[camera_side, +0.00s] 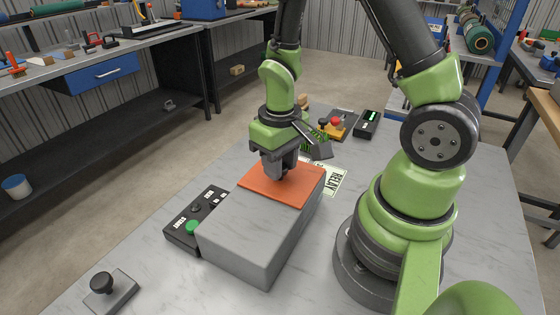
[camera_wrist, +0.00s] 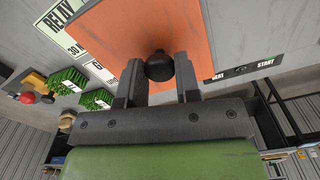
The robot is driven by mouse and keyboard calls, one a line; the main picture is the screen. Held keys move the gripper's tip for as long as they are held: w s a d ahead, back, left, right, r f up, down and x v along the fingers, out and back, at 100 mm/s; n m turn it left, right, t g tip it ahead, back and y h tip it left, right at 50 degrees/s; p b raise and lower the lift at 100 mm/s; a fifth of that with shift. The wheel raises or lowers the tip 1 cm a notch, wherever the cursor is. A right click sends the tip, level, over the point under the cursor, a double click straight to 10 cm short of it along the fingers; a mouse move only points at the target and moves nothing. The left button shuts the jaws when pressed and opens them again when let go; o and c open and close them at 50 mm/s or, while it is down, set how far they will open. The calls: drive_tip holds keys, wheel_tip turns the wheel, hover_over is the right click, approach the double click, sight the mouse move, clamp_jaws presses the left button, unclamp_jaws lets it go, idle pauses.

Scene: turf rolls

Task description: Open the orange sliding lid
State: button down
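The orange lid (camera_side: 298,196) lies flat on the far part of the top of a long grey box (camera_side: 243,228). In the wrist view the lid (camera_wrist: 205,28) fills the upper middle, with a dark round knob (camera_wrist: 160,66) standing on it. My gripper (camera_side: 281,173) points down over the lid. The side view mostly hides the knob behind the fingers. No opening in the box shows.
A black control panel with a green button (camera_side: 192,227) stands left of the box. A RELAY card (camera_side: 335,181) lies to its right. Behind are a yellow unit with a red knob (camera_side: 336,122) and a black display box (camera_side: 367,124). A knobbed plate (camera_side: 108,291) sits front left.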

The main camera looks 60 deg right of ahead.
drive_tip(key=a, duration=1.1)
drive_tip(key=shift+a, duration=0.35)
drive_tip(key=c, duration=0.8)
unclamp_jaws()
drive_tip(key=shift+r, duration=0.15)
wheel_tip(320, 180, up, 10)
drive_tip(key=shift+f, duration=0.15)
drive_tip(key=shift+d, duration=0.1)
